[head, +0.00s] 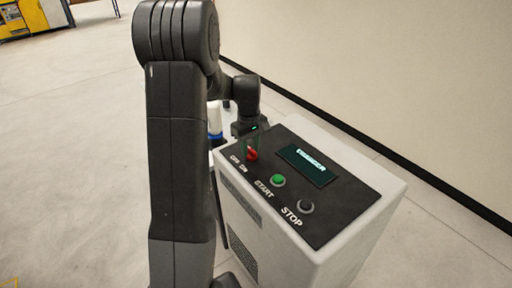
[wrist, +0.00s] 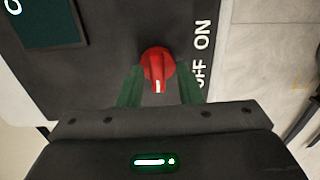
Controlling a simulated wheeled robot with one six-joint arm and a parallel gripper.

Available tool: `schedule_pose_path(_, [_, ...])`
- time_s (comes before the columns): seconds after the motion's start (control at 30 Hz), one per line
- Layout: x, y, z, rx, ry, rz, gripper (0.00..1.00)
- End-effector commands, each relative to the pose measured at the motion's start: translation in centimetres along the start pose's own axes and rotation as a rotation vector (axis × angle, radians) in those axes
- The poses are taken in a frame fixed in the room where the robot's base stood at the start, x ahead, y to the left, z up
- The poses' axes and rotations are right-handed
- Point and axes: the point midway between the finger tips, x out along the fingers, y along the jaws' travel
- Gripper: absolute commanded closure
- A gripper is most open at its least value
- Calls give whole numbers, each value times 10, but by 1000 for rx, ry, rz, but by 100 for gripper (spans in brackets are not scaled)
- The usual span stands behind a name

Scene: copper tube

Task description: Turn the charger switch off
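The charger switch is a red rotary knob (head: 252,155) on the charger's dark top panel, beside the printed words OFF and ON. In the wrist view the knob (wrist: 157,66) has a white mark that points down toward my gripper's palm, on the side of the OFF lettering. I cannot tell for sure which setting that is. My gripper (wrist: 159,72) has its two green fingers apart, one on each side of the knob, with small gaps visible. In the head view my gripper (head: 250,142) is right at the knob, and its fingers partly hide it.
The panel also carries a green START button (head: 277,181), a dark STOP button (head: 306,206) and a display (head: 306,165). The light grey charger cabinet (head: 352,250) stands near a cream wall (head: 400,80). Open floor (head: 70,150) lies to the left.

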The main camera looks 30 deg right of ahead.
Motion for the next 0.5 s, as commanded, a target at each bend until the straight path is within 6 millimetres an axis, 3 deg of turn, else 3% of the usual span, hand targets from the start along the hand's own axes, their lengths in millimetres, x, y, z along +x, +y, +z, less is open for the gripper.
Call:
schedule_pose_path(0.33, [-2, 1, 0, 2, 1, 2, 64])
schedule_pose_path(0.5, [-23, 1, 0, 2, 4, 5, 64])
